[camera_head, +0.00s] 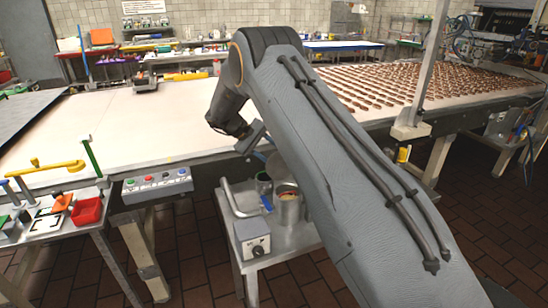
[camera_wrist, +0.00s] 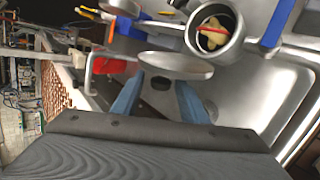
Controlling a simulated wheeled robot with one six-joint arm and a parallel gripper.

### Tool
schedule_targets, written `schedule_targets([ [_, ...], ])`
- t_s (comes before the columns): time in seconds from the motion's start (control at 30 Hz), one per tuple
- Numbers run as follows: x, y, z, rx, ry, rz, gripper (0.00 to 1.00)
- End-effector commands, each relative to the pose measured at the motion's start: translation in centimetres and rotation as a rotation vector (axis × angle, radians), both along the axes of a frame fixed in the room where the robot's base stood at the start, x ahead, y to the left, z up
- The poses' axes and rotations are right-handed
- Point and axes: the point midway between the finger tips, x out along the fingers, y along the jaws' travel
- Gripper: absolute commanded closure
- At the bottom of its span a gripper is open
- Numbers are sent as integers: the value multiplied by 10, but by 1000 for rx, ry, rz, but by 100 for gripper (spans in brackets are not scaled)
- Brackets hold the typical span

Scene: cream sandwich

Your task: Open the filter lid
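A round silver lid-like disc (camera_wrist: 176,66) lies just beyond my fingertips in the wrist view. I take it for the filter lid but cannot be sure. My gripper (camera_wrist: 160,84) has its two blue fingers apart, with a grey part with a dark hole showing between them. I cannot tell whether the fingers touch the disc. A silver pot (camera_wrist: 240,42) with a red and yellowish thing inside stands beyond the disc. In the head view the pot (camera_head: 290,212) stands on a small metal side table. My arm hides most of the fingertip area there.
The side table (camera_head: 305,243) also bears a grey box with a knob (camera_head: 252,240), a bent metal pipe (camera_head: 233,200) and a small can (camera_head: 263,184). A conveyor (camera_head: 130,120) runs behind. A button panel (camera_head: 157,184) hangs from its edge.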

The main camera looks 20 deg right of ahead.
Motion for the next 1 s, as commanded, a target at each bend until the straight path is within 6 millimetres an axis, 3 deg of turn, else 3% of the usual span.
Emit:
schedule_targets([
  [0.17, 1, 4, 2, -1, 1, 1, 60],
  [0.63, 7, 53, 47, 0, -2, 5, 60],
  [1.0, 6, 58, 54, 0, 1, 4, 60],
])
